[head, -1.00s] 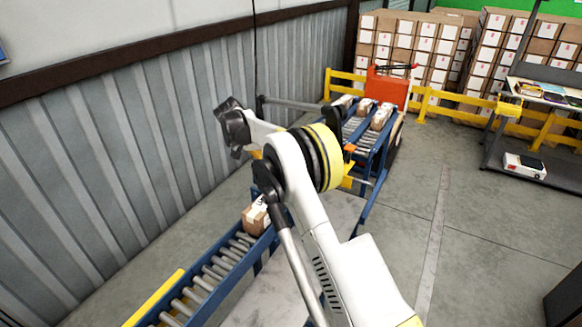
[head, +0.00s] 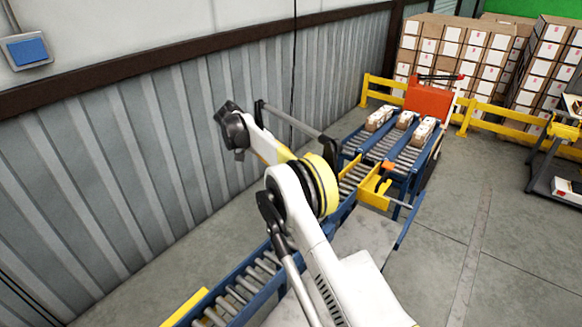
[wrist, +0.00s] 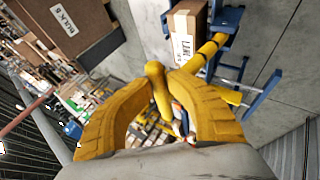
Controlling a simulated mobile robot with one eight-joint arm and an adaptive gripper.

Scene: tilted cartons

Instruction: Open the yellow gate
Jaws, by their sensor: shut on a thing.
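In the wrist view, my gripper (wrist: 160,85) has its two yellow fingers closed around a yellow round-ended handle (wrist: 155,70). A yellow bar (wrist: 206,54) shows just beyond the right finger, beside a labelled brown carton (wrist: 187,38). In the head view, a yellow gate part (head: 375,190) stands at the conveyor, where the lower lane meets the several-lane section. My arm covers part of this area, and the gripper's fingers cannot be made out there. How the handle joins the gate is not clear.
A blue roller conveyor (head: 240,287) runs along the corrugated wall (head: 130,150). Cartons (head: 406,120) lie on the far lanes, before a red-orange box (head: 428,103). Yellow railing (head: 482,113) and stacked cartons stand behind. The floor at right is open.

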